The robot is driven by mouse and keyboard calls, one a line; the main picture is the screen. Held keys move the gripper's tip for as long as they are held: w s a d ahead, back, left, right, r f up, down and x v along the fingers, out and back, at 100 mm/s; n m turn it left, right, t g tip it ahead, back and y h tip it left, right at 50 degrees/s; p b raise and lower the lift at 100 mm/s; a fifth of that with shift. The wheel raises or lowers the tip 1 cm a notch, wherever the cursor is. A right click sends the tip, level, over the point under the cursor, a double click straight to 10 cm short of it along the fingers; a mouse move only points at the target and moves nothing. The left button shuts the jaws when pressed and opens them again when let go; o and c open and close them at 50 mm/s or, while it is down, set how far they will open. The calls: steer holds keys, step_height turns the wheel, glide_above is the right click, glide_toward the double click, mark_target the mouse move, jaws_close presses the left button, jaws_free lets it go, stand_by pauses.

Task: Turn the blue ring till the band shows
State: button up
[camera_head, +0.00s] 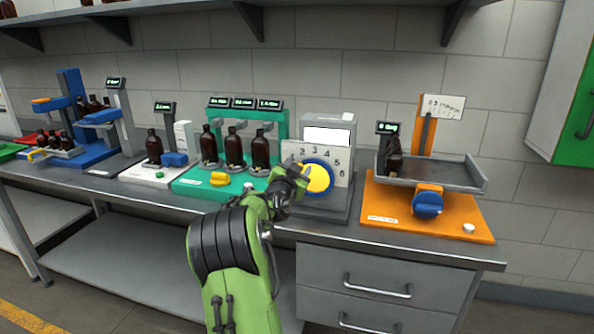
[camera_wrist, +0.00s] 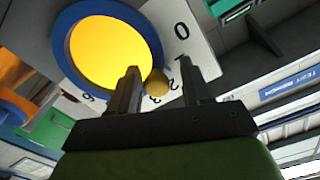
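The blue ring (camera_head: 331,167) surrounds a yellow disc (camera_head: 319,178) on a pale number plate (camera_head: 342,160) at the middle of the bench. In the wrist view the blue ring (camera_wrist: 60,45) and yellow disc (camera_wrist: 105,50) fill the upper left, and the numeral 0 shows on the plate beside them. My gripper (camera_head: 301,171) is in front of the dial's left side. In the wrist view my gripper (camera_wrist: 160,74) has its fingers apart, with a small yellowish knob (camera_wrist: 157,83) between them, nearer the left finger. I cannot tell whether a finger touches it. No distinct band can be made out.
A green stand (camera_head: 205,183) with several amber bottles is left of the dial. An orange station (camera_head: 400,215) with a grey tray (camera_head: 440,175), a bottle and a blue knob (camera_head: 428,203) is on the right. Drawers (camera_head: 377,280) lie below. The bench front is narrow.

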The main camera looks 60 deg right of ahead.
steer(key=shift+a+f, duration=0.1)
steer(key=shift+f, duration=0.05)
steer(key=s+a+b, duration=0.1)
steer(key=s+a, duration=0.1)
steer(key=a, duration=1.3)
steer(key=shift+s+a+b, duration=0.2)
steer(key=shift+b, duration=0.2)
steer(key=shift+o, duration=0.3)
steer(key=w+d+n+p, duration=0.1)
steer(key=d+n, duration=0.4)
steer(key=d, duration=0.8)
steer(key=shift+w+d+p, duration=0.2)
steer(key=shift+w+p, duration=0.1)
steer(key=shift+p, duration=0.25)
